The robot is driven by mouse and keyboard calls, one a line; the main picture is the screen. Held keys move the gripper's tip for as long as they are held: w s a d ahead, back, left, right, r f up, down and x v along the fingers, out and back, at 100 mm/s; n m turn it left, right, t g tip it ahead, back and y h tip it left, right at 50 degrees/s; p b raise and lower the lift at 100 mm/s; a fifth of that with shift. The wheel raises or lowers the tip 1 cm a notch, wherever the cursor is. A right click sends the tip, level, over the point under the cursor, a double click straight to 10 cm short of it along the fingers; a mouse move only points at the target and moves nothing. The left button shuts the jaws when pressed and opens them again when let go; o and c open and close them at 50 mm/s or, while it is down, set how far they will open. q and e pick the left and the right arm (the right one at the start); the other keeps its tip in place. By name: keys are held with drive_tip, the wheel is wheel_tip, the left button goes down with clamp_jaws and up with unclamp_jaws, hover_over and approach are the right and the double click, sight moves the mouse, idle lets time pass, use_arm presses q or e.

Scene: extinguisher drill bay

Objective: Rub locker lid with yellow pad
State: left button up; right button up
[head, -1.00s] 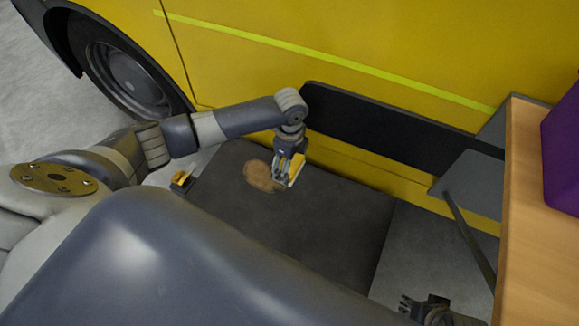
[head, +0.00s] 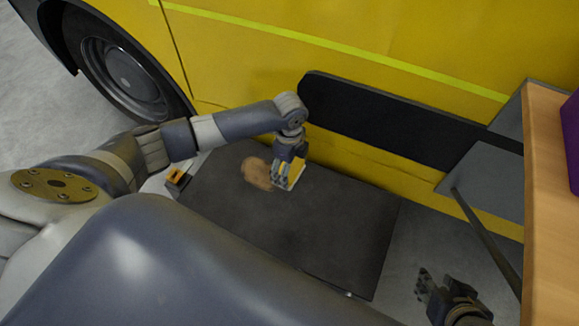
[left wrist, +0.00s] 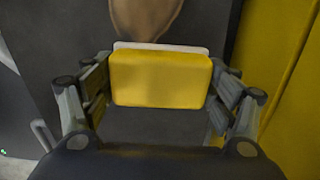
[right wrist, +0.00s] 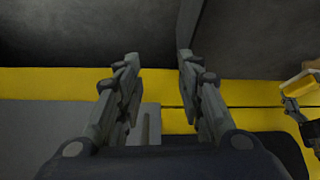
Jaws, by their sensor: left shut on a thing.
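The locker lid (head: 290,235) is a dark grey flat panel in the head view, with a brown stain (head: 256,173) near its far left part. My left gripper (head: 287,174) is shut on the yellow pad (head: 297,176), just right of the stain. In the left wrist view the yellow pad (left wrist: 160,80) has a white edge and sits between the fingers, with part of the stain (left wrist: 145,15) beyond it. I cannot tell whether the pad touches the lid. My right gripper (head: 432,292) is open and empty at the lower right; its fingers are apart in the right wrist view (right wrist: 158,70).
A yellow vehicle side (head: 250,60) with a black panel (head: 385,120) rises behind the lid. An orange-topped latch (head: 176,179) is at the lid's left corner. A wooden tabletop (head: 550,220) with a purple object (head: 572,140) stands at the right.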

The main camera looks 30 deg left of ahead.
use_arm(q)
drive_tip(key=shift+f+b, duration=0.85)
drive_tip(key=shift+f, duration=0.15)
use_arm(e)
drive_tip(key=w+a+r+t+y, duration=0.1)
drive_tip(key=w+a+r+t, duration=0.2)
drive_tip(key=w+r+t, duration=0.2)
drive_tip(key=shift+w+r+t, duration=0.3)
drive_tip(key=shift+w+r, duration=0.45)
drive_tip(key=shift+w, duration=1)
drive_tip(key=shift+a, duration=0.1)
use_arm(q)
drive_tip(key=shift+f, duration=0.25)
use_arm(e)
drive_tip(key=shift+w+r+y, duration=0.15)
drive_tip(key=shift+y, duration=0.15)
drive_tip(key=shift+a+r, duration=0.1)
use_arm(q)
drive_tip(key=shift+f+b, duration=0.4)
drive_tip(key=shift+f, duration=0.1)
use_arm(e)
drive_tip(key=shift+w+a+r+t, duration=0.2)
drive_tip(key=shift+w+r+t, duration=0.4)
drive_tip(key=shift+r, duration=0.25)
use_arm(q)
drive_tip(key=shift+f, duration=0.25)
use_arm(e)
drive_tip(key=shift+w+a+r, duration=0.1)
drive_tip(key=shift+r, duration=0.2)
